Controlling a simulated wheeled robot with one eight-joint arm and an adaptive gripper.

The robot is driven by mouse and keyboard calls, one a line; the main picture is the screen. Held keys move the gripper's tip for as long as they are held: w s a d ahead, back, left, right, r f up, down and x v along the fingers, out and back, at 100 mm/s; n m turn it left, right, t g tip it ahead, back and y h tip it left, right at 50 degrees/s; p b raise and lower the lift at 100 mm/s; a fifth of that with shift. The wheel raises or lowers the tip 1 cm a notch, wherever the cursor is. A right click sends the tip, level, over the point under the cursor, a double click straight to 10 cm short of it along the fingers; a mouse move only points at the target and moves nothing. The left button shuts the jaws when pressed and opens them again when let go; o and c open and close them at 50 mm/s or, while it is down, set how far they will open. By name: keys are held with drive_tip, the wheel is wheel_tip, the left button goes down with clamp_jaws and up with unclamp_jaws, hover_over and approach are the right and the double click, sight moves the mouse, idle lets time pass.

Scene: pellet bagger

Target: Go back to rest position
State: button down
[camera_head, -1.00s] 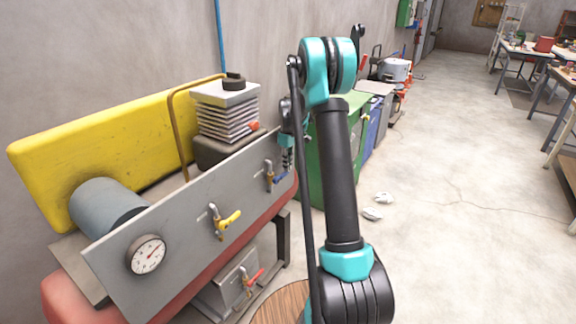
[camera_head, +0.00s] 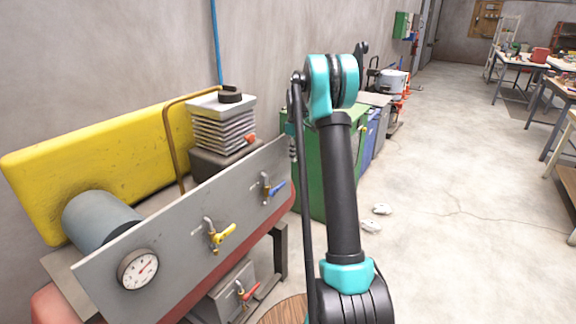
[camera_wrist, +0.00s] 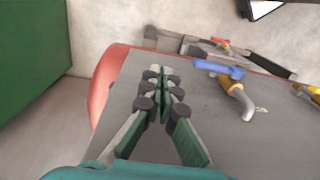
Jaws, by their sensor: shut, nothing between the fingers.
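My gripper (camera_wrist: 160,78) shows in the wrist view with its two fingers together at the tips, holding nothing. It is over the grey panel (camera_wrist: 100,140), to the left of the blue-handled valve (camera_wrist: 222,68). In the head view my arm stands upright in the middle, and the gripper is mostly hidden behind it, near the panel's right end. The grey panel (camera_head: 165,262) carries a dial gauge (camera_head: 138,270), a yellow-handled valve (camera_head: 219,235) and the blue-handled valve (camera_head: 271,187).
A red-handled valve (camera_head: 245,293) sits below the panel. A green cabinet (camera_head: 325,165) stands behind my arm. Two pale scraps (camera_head: 371,226) lie on the floor. The floor to the right is open, with tables (camera_head: 520,60) farther back.

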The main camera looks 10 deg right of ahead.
drive_tip(key=s+a+r+m+t, duration=0.1)
drive_tip(key=s+a+r+m, duration=0.1)
drive_tip(key=s, duration=0.7)
drive_tip(key=s+a+r+m+t, duration=0.1)
drive_tip(key=s+a+m, duration=0.1)
drive_tip(key=s, duration=0.8)
drive_tip(key=s+a+f+m+t, duration=0.1)
drive_tip(key=s+f, duration=0.3)
drive_tip(key=s, duration=0.8)
drive_tip(key=s+a+f+m+t, duration=0.1)
drive_tip(key=s+f+m, duration=0.3)
drive_tip(key=s, duration=0.9)
drive_tip(key=shift+a+t, duration=0.3)
drive_tip(key=shift+w, duration=0.2)
